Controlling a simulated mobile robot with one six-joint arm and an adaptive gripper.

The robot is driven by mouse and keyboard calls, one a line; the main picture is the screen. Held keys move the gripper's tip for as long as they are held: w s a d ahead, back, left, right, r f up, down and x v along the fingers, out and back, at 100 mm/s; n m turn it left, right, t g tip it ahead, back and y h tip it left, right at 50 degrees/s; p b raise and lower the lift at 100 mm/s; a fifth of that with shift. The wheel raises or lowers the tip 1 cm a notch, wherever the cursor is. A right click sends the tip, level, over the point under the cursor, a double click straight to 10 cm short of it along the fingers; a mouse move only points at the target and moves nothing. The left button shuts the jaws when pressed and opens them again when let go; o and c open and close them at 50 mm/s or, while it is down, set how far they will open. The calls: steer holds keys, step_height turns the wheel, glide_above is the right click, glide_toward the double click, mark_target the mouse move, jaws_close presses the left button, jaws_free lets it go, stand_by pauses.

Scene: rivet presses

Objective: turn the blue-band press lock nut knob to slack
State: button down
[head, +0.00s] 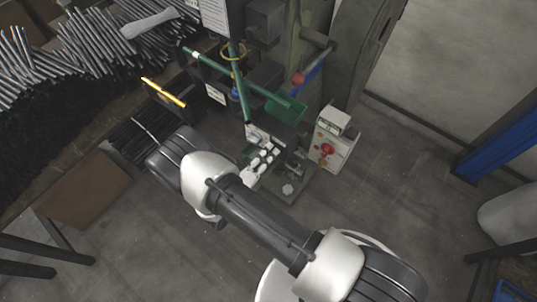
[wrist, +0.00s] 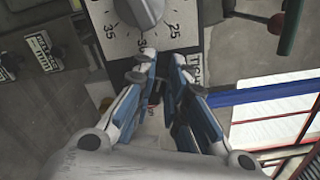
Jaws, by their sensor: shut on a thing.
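In the wrist view, my gripper (wrist: 163,57) has its two blue-and-grey fingers close together, reaching up to just below a white dial plate (wrist: 118,42). The plate carries the numbers 35, 30 and 25 and a round grey knob (wrist: 145,8), cut by the top edge and above my fingertips. My fingers are shut on a small part, mostly hidden between them; I take it for the lock nut knob. In the head view, my gripper (head: 266,156) is at the front of a green and dark press (head: 283,106), and the held part cannot be made out.
A control box (head: 333,140) with a red button stands right of the press. A red-ball lever (head: 299,79) sticks out above. A blue bar (wrist: 265,94) lies right of my fingers in the wrist view. Metal rods (head: 95,55) are piled at the left.

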steer(key=shift+f+n+b, duration=0.2)
steer(key=shift+n+b, duration=0.05)
steer(key=shift+n, duration=0.9)
steer(key=shift+f+n+b, duration=0.15)
steer(key=shift+n+b, duration=0.1)
steer(key=shift+n, duration=0.9)
steer(key=c, duration=1.6)
jaws_free()
steer(key=v, duration=1.2)
